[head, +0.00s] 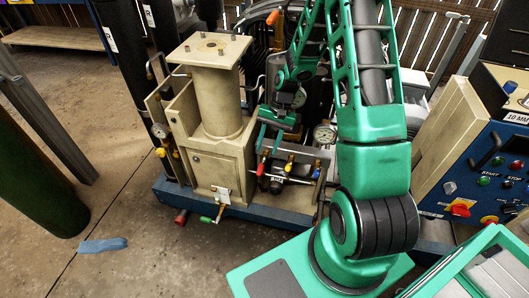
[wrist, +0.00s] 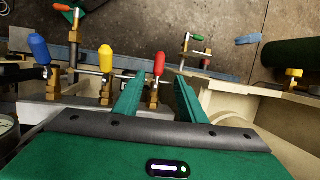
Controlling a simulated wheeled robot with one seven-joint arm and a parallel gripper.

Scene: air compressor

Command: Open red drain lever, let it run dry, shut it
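A red-handled lever (head: 261,170) on a brass valve stands at the left end of a row of coloured valve levers, low on the compressor. In the wrist view the red lever (wrist: 159,65) points up between the two green fingers. My gripper (head: 270,146) reaches down over this row. Its fingers (wrist: 156,82) are apart, with a visible gap on each side of the red lever. I cannot tell how deep the lever sits between them. Whether any fluid runs from the valve is not visible.
A yellow lever (wrist: 106,60) and a blue lever (wrist: 39,50) stand close beside the red one. An orange-red lever (wrist: 64,8) is farther off. A green-handled valve (head: 208,219) sticks out front. A blue cloth (head: 103,245) lies on open floor. The control panel (head: 490,175) stands right.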

